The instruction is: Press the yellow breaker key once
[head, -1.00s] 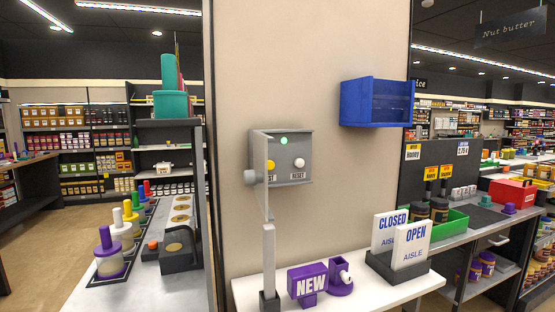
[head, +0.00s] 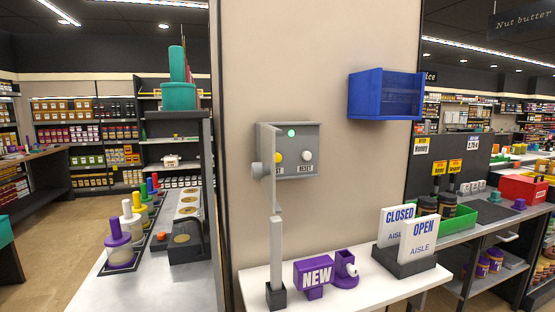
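The yellow breaker key (head: 278,157) is on a grey wall box (head: 318,140) in the head view. Its left side is partly hidden behind the box's open grey door (head: 267,180), seen nearly edge-on. A white key (head: 308,156) with a RESET label is to its right. The label under the yellow key is only partly visible. A green light (head: 292,132) glows above the keys. Neither of my grippers is in view.
A white shelf (head: 262,288) below holds a grey post (head: 275,250), a purple NEW sign (head: 314,272) and a stand of aisle signs (head: 405,262). A blue wall bin (head: 385,95) hangs to the right. A counter with several coloured-handled stamps (head: 118,250) is at left.

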